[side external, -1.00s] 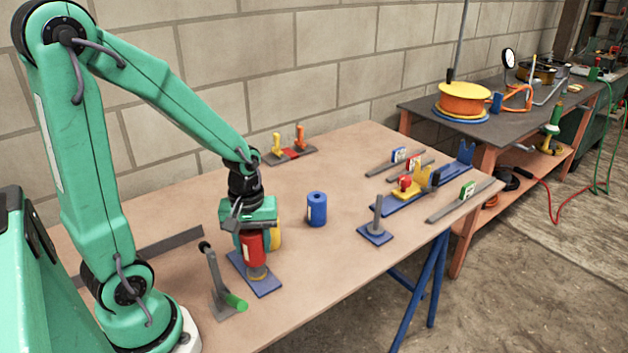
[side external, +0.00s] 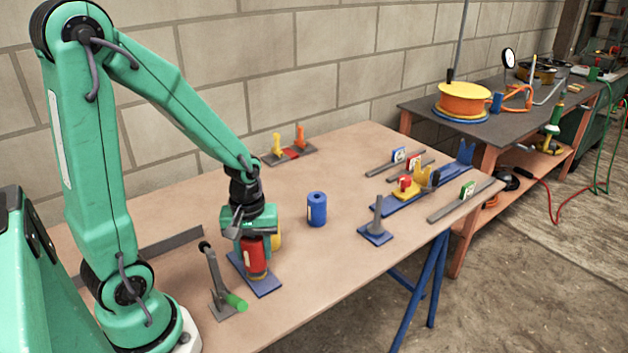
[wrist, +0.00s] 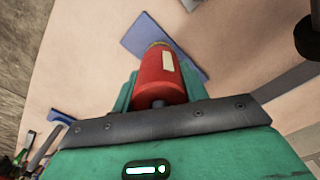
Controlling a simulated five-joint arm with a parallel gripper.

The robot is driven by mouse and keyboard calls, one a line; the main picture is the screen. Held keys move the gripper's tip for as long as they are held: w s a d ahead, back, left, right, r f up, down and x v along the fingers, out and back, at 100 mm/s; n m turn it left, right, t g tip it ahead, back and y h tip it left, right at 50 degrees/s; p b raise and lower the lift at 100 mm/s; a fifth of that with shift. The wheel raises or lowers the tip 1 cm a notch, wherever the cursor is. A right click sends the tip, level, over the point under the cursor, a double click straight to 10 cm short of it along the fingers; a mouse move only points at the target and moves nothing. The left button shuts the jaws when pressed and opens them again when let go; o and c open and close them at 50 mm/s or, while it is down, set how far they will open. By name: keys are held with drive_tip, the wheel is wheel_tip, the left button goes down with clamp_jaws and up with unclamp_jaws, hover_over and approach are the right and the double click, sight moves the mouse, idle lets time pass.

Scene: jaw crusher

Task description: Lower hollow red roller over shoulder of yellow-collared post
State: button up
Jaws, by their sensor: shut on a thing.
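My gripper (side external: 254,239) is shut on the hollow red roller (side external: 255,260), which is upright and has a pale label. The roller also shows between the jaws in the wrist view (wrist: 158,80). It is around the post on the blue base plate (side external: 266,288), low down near the plate. The post is mostly hidden inside the roller. A thin yellowish edge of the collar (wrist: 158,44) shows at the roller's far end in the wrist view. I cannot tell whether the roller touches the collar or the plate.
A yellow roller (side external: 277,239) stands just behind my gripper. A blue roller (side external: 317,209) stands to the right. A grey post on a blue plate (side external: 376,228) is further right.

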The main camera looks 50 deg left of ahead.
drive_tip(key=shift+f, duration=0.7)
drive_tip(key=o, duration=1.3)
drive_tip(key=shift+c, duration=0.2)
drive_tip(key=shift+r, duration=0.1)
drive_tip(key=shift+r, duration=6.8)
drive_tip(key=s+d+r+m+t, duration=0.3)
drive_tip(key=d+r+m+t, duration=0.2)
drive_tip(key=m, duration=0.6)
drive_tip(key=shift+d+r+t, duration=0.3)
drive_tip(key=shift+d+r, duration=0.15)
drive_tip(key=shift+r, duration=0.35)
